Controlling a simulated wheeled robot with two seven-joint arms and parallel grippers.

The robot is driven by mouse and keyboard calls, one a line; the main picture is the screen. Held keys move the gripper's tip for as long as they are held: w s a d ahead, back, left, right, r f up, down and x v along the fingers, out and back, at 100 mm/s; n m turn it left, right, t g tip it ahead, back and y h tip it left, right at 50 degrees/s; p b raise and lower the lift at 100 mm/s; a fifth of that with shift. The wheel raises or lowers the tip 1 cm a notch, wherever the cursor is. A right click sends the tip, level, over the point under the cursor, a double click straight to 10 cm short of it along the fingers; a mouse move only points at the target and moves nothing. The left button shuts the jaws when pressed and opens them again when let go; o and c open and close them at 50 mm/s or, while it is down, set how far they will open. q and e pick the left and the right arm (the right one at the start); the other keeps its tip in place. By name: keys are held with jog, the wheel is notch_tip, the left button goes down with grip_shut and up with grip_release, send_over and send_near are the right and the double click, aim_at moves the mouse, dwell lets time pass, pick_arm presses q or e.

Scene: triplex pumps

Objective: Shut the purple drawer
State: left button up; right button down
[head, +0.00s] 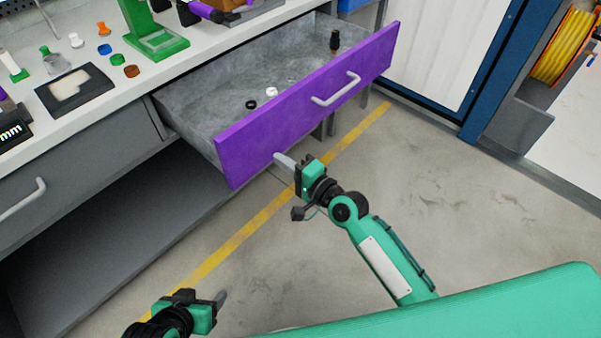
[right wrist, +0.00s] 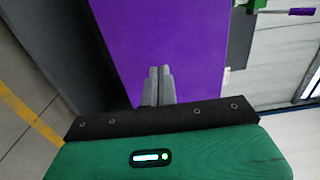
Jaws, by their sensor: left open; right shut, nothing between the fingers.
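The purple drawer (head: 300,112) stands pulled out from the grey workbench, with its purple front facing me and a white bar handle (head: 337,90) on it. In the right wrist view the purple front (right wrist: 155,40) fills the middle. My right gripper (head: 280,158) is shut and empty, its fingertips at the lower part of the drawer front, below and left of the handle. It also shows in the right wrist view (right wrist: 158,75), against the purple face; I cannot tell whether it touches. My left gripper (head: 222,298) is open and empty at the lower left, away from the drawer.
Inside the drawer lie a white piece (head: 271,91), a black ring (head: 251,104) and a dark bottle-like piece (head: 335,40). A green stand (head: 155,38) and small parts sit on the worktop (head: 100,88). The floor (head: 440,170) right of my right arm is clear.

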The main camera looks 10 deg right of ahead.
aim_at(263, 147)
pick_arm(q)
jog(key=shift+w+d+f, duration=0.15)
jog(key=shift+d, duration=0.35)
pick_arm(e)
jog(key=shift+x, duration=2.05)
